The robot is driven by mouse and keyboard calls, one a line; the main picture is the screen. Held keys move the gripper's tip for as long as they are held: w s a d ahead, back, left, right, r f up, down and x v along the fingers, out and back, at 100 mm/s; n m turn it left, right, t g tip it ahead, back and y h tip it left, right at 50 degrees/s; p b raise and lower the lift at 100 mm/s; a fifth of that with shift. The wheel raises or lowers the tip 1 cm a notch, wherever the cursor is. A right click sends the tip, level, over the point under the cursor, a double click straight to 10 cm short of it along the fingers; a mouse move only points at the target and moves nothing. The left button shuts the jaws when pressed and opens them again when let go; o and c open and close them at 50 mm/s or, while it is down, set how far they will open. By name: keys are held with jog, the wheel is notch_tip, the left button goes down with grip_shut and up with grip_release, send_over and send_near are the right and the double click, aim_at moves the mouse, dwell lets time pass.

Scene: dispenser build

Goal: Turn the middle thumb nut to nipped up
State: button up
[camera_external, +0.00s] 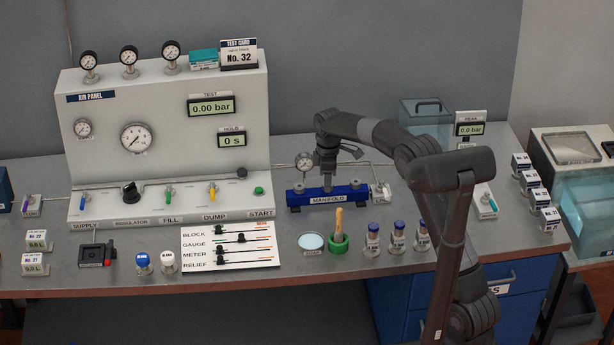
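The blue manifold block (298,202) lies on the bench with a white MANIFOLD label on its front. A small thumb nut (299,188) shows on its left top, and another (355,183) on its right top. My gripper (327,181) points down over the middle of the block, between these two. The middle thumb nut is hidden or too small to make out at the fingertips. I cannot tell whether the fingers are apart, touching it or closed on it.
A round gauge (305,161) and thin pipe stand close behind the manifold. The air panel (165,110) rises at left. A PEAK display (469,128) stands at right.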

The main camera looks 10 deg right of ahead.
jog(key=c, duration=0.4)
jog(key=shift+c, duration=0.2)
jog(key=shift+m, duration=0.3)
jog(key=m, duration=1.9)
dwell(0.4)
